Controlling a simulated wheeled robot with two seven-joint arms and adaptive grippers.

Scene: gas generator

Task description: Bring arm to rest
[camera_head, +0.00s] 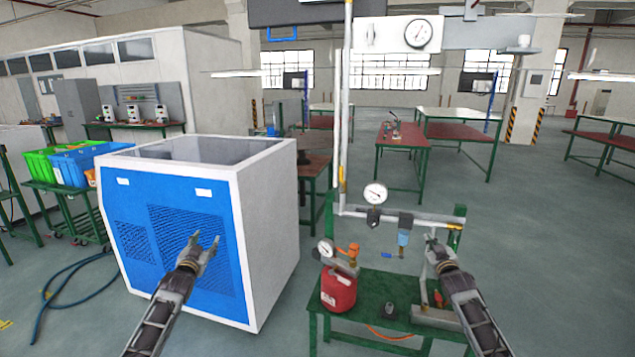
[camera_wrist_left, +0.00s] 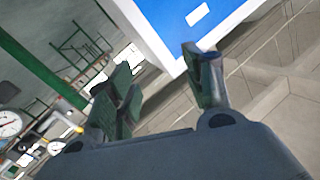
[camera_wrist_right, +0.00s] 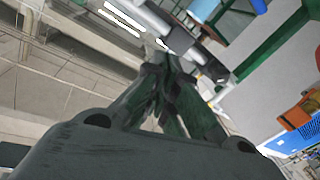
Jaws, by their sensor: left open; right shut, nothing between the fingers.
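My left gripper (camera_head: 207,247) is open and empty in the head view, in front of the blue face of the generator cabinet (camera_head: 271,190). Its two fingers stand apart in the left wrist view (camera_wrist_left: 160,85), with the blue cabinet panel (camera_wrist_left: 185,28) beyond them. My right gripper (camera_head: 432,240) is shut and empty in the head view, at the right side of the pipe-and-gauge stand. Its fingers meet in the right wrist view (camera_wrist_right: 165,60). Whether it touches the stand's piping is hard to tell.
A green stand (camera_head: 380,290) holds a red cylinder (camera_head: 338,290), a round gauge (camera_head: 375,193) and piping. A cart with green and blue bins (camera_head: 85,163) stands left, with a blue hose (camera_head: 62,290) on the floor.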

